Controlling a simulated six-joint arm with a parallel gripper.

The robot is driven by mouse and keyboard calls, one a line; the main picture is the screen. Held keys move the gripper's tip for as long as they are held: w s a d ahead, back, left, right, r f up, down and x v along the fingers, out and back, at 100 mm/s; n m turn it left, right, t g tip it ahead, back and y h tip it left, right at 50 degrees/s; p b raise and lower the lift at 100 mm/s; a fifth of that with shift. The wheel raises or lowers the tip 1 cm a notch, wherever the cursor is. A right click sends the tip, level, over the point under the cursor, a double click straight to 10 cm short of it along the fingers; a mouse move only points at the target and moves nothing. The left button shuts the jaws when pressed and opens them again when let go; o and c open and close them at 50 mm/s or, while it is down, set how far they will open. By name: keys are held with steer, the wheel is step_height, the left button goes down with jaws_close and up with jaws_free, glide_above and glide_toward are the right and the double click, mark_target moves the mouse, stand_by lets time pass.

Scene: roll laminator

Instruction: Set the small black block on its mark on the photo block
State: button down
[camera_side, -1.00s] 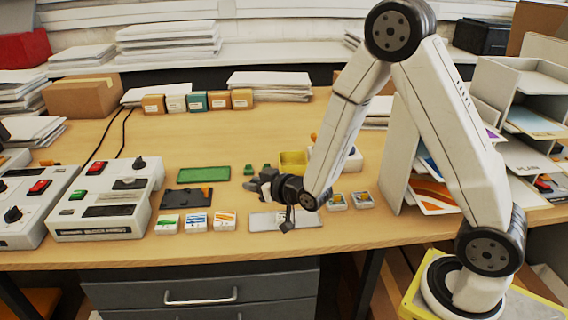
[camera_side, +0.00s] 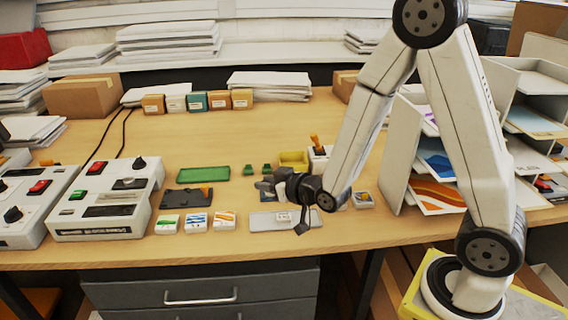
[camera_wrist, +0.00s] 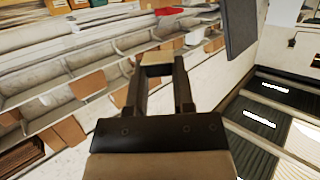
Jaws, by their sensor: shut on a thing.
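My gripper (camera_side: 264,187) points left, low over the table behind the pale grey plate (camera_side: 262,222). In the wrist view my gripper (camera_wrist: 160,66) is shut, with a dark piece spanning its fingertips. This piece appears to be the small black block (camera_wrist: 158,70), though its outline is hard to separate from the fingers. A small white block (camera_side: 283,217) sits on the plate beneath my wrist and looks like the photo block. Its mark is too small to make out. The held piece is apart from that block.
Several picture tiles (camera_side: 196,222) stand left of the plate. A black tray (camera_side: 187,199), a green mat (camera_side: 202,174) and a yellow bin (camera_side: 293,160) lie behind. A box with an orange lever (camera_side: 317,153) stands close behind my arm. The laminator (camera_side: 105,205) is at left.

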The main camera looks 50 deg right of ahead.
steer(key=shift+w+a+h, duration=0.15)
steer(key=shift+a+h, duration=0.05)
steer(key=shift+h, duration=0.1)
steer(key=shift+w+a+f+m, duration=0.1)
steer(key=shift+w+a+m, duration=0.2)
steer(key=shift+m, duration=0.1)
steer(key=s+a+f+m+g+h, duration=0.4)
steer(key=s+a+f+m+h, duration=0.1)
steer(key=s+a+m+h, duration=0.2)
steer(key=shift+s+a+f+m+h, duration=0.2)
steer(key=shift+a+m+h, duration=0.5)
steer(key=shift+h, duration=0.7)
steer(key=x, duration=0.3)
steer(key=f+x, duration=0.1)
steer(key=x, duration=0.3)
steer(key=f+x, duration=0.1)
steer(key=x, duration=0.3)
steer(key=shift+s+a, duration=0.2)
steer(key=shift+s, duration=0.05)
steer(key=shift+f, duration=0.1)
